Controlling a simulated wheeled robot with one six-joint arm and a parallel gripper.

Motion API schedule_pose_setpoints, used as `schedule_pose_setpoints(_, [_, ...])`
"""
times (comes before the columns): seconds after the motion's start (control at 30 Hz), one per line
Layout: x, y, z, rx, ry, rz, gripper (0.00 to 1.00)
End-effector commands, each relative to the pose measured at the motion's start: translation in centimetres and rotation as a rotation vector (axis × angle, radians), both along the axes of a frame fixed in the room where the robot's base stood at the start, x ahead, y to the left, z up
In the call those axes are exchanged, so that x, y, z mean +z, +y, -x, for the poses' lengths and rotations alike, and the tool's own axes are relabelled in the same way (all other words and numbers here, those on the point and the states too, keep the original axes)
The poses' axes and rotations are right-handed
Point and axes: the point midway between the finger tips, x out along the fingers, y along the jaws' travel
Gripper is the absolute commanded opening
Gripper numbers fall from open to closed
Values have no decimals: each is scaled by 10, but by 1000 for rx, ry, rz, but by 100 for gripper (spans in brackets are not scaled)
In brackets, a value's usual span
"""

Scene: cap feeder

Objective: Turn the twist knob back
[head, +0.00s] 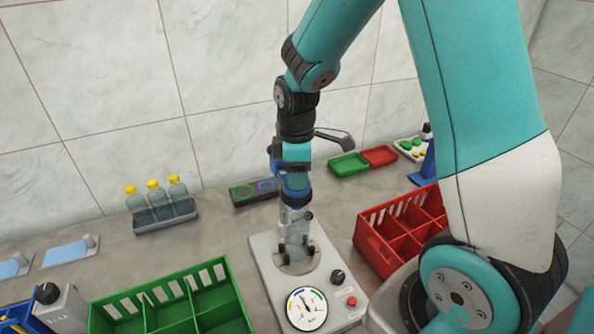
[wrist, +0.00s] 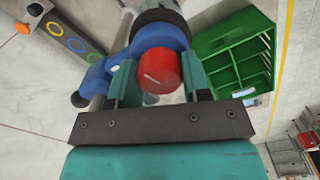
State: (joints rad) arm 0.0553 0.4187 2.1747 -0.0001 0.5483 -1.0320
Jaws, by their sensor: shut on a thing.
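A round red knob (wrist: 159,72) with a short white mark on top is in the middle of the wrist view. It sits on a blue body (wrist: 95,77) that reaches out to the left. My gripper (wrist: 160,80) is shut on the knob, with one teal finger on each side. In the head view my gripper (head: 294,168) points down over the blue body (head: 296,194). A pale upright stem below it stands on a round plate of a grey unit (head: 267,258). The red knob is hidden there.
The grey unit carries a dial gauge (head: 307,309), a small black knob (head: 337,276) and a red button (head: 351,300). A green crate (head: 242,312) stands front left and a red crate (head: 359,238) right. Yellow-capped bottles (head: 160,201) and a dark ring-marked box (head: 243,200) stand behind.

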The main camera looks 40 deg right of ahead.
Motion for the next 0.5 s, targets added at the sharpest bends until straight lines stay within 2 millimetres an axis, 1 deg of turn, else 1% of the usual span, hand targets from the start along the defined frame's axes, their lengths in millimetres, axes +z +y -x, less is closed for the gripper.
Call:
schedule_pose_setpoints(0.07, [1,0,0,49,0,0,19])
schedule_pose_setpoints(0.13, [2,0,0,145,1,-1,19])
schedule_pose_setpoints(0.4, [2,0,0,606,1,-1,19])
schedule_pose_setpoints(0.5, [1,0,0,744,0,0,19])
